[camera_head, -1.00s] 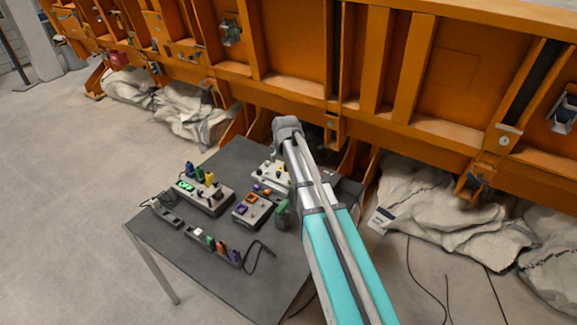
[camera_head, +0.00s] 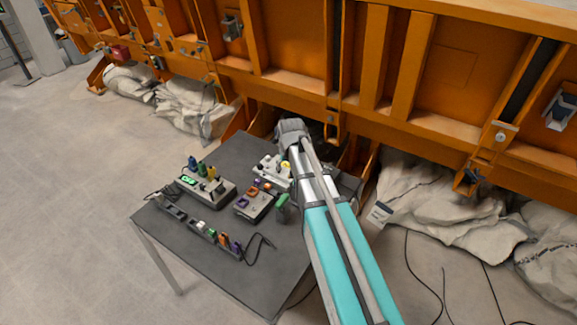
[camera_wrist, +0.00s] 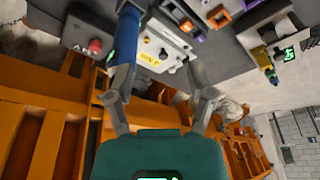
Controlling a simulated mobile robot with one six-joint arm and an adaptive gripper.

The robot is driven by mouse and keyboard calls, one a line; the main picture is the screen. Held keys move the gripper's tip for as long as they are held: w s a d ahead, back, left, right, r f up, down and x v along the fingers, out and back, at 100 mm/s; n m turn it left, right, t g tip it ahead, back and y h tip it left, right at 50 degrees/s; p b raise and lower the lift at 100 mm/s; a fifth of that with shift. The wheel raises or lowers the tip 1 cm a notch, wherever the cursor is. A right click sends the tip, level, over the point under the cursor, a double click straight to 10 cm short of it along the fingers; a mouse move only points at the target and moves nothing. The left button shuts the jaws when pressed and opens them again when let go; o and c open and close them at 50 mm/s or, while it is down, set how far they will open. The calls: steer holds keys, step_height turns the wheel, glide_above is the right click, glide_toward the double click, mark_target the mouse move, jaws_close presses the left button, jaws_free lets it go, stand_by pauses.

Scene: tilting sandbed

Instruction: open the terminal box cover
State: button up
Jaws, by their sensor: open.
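I cannot tell for sure which part is the terminal box cover. A white box (camera_wrist: 158,50) with a yellow label is in the wrist view, just beyond my gripper (camera_wrist: 160,70). My gripper is open, one finger at each side of the picture's middle. The left finger overlaps a blue cylinder (camera_wrist: 125,38) in the picture; contact cannot be told. The white box also shows in the head view (camera_head: 268,166), partly hidden by my arm. In the head view my gripper is hidden behind my arm.
The dark table (camera_head: 205,262) also bears a grey box with a green display (camera_head: 205,190), a box with orange and purple parts (camera_head: 254,203) and a strip of coloured plugs (camera_head: 214,240). A red button (camera_wrist: 95,46) shows in the wrist view. An orange steel structure (camera_head: 290,50) stands behind.

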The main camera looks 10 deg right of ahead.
steer(key=s+g, duration=0.3)
steer(key=s, duration=1.8)
steer(key=shift+f, duration=0.35)
